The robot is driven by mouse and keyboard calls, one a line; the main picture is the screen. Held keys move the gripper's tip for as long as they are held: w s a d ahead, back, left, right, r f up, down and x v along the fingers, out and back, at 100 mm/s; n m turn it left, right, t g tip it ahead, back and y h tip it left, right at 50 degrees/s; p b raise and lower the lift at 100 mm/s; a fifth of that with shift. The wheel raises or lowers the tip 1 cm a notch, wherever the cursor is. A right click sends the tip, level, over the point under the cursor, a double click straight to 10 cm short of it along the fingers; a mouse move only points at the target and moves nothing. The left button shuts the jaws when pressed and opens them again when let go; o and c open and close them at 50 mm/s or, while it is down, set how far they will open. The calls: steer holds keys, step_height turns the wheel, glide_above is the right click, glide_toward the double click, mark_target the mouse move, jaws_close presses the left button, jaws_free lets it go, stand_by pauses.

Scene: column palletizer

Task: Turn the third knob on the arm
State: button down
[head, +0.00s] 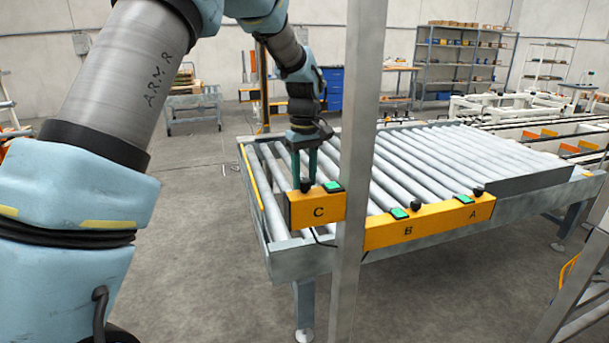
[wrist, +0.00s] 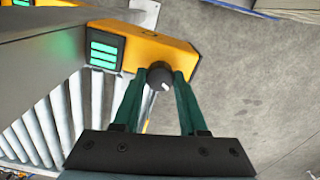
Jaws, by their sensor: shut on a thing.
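Yellow control boxes lettered C, B and A stand along the near edge of the roller conveyor. Box C (head: 316,210) is at the left, with a black knob (head: 306,185) and a green-lit panel (head: 333,187) on top. My gripper (head: 306,178) points down over box C, its two green fingers on either side of that knob. In the wrist view the fingers close on the round dark knob (wrist: 160,76), which bears a light mark. The knobs of box B (head: 416,205) and box A (head: 478,191) stand free to the right.
A grey upright post (head: 352,150) stands in front of the conveyor, just right of box C. The conveyor's rollers (head: 440,150) are bare. Shelves (head: 462,62) and a cart (head: 193,105) stand farther back. Open floor lies left of the conveyor.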

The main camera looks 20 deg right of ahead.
mark_target(304, 180)
steer(key=shift+m, duration=0.4)
steer(key=shift+c, duration=2.2)
jaws_free()
steer(key=shift+r, duration=0.15)
step_height(304, 180, up, 11)
steer(key=b, duration=0.1)
steer(key=shift+f+b, duration=0.2)
steer(key=shift+b, duration=0.15)
